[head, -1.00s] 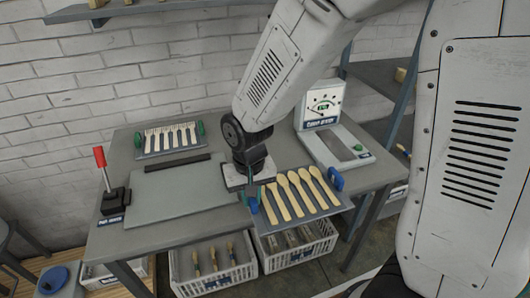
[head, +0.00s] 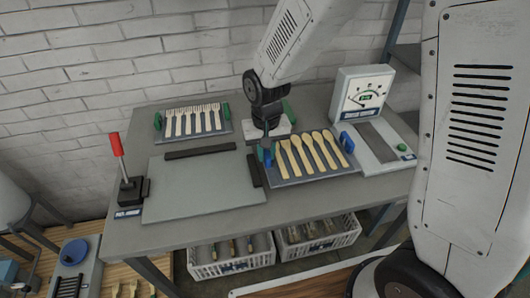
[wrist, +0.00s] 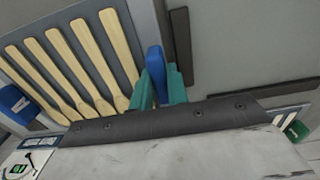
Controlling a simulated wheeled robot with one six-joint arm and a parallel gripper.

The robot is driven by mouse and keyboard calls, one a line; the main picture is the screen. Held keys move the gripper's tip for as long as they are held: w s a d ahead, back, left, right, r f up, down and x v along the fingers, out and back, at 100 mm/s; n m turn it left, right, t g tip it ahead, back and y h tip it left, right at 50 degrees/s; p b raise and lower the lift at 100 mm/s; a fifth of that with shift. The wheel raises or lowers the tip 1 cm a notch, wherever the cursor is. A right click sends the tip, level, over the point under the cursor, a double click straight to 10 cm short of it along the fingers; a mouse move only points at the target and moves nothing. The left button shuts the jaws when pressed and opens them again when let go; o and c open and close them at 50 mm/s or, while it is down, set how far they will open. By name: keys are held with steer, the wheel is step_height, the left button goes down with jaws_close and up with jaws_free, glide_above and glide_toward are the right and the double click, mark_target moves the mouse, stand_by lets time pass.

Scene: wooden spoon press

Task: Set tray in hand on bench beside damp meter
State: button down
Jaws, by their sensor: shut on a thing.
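My gripper (head: 267,152) is shut on the left blue handle of a grey tray (head: 318,174) that carries several wooden spoons. The tray is level, over the bench (head: 230,222) and just left of the damp meter (head: 362,97); whether its underside touches the bench I cannot tell. Its right blue handle (head: 347,142) is close to the meter's base. In the wrist view the teal fingers (wrist: 158,88) straddle the blue handle (wrist: 155,68), and the spoons lie side by side. My wrist hides part of the tray's left end.
A green-handled tray of wooden forks (head: 193,122) stands at the back left. A grey plate (head: 200,187) with dark bars and a red-knobbed lever (head: 118,146) fill the left and middle. White crates (head: 230,262) sit below. A bare strip runs along the front.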

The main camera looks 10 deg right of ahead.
steer(key=shift+w+d+f, duration=0.1)
steer(key=shift+w+f, duration=0.2)
steer(key=shift+f, duration=0.6)
steer(key=shift+w+d+f, duration=0.1)
steer(key=shift+w+f, duration=0.2)
steer(key=shift+f, duration=0.75)
steer(key=c, duration=1.6)
jaws_free()
steer(key=shift+a, duration=0.1)
steer(key=shift+c, duration=0.2)
step_height(320, 180, up, 12)
steer(key=shift+r, duration=0.2)
steer(key=s+d+r, duration=0.8)
steer(key=s+r, duration=0.1)
steer(key=r, duration=0.1)
steer(key=s+d+r, duration=0.1)
steer(key=s+d, duration=0.2)
steer(key=s, duration=0.4)
steer(key=s+d+r+t, duration=0.1)
steer(key=s+d+r, duration=0.1)
steer(key=s, duration=0.5)
steer(key=shift+d, duration=0.55)
